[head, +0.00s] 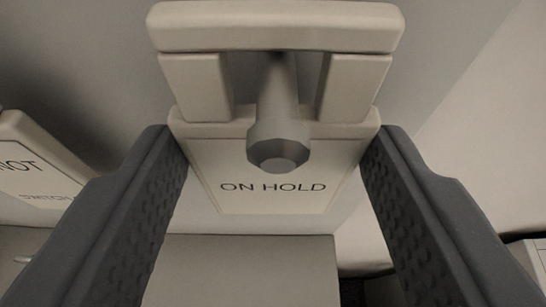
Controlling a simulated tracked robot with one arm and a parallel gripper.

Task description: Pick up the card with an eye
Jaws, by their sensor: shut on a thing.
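The card with an eye (273,177) is a cream plate marked "ON HOLD", with a rectangular loop, its eye, at the top. It is in the middle of the head view. A grey peg (278,125) with a faceted tip shows in front of the card and runs back through the eye. My gripper (274,185) is shut on the card, with one dark textured finger against each side edge. The lower fingers run out of the picture at the bottom corners.
Another cream card (38,170), with "NOT" readable on it, is at the left edge, close to my left finger. A pale box-like surface (240,270) lies below the held card. A pale wall or panel (480,130) is at the right.

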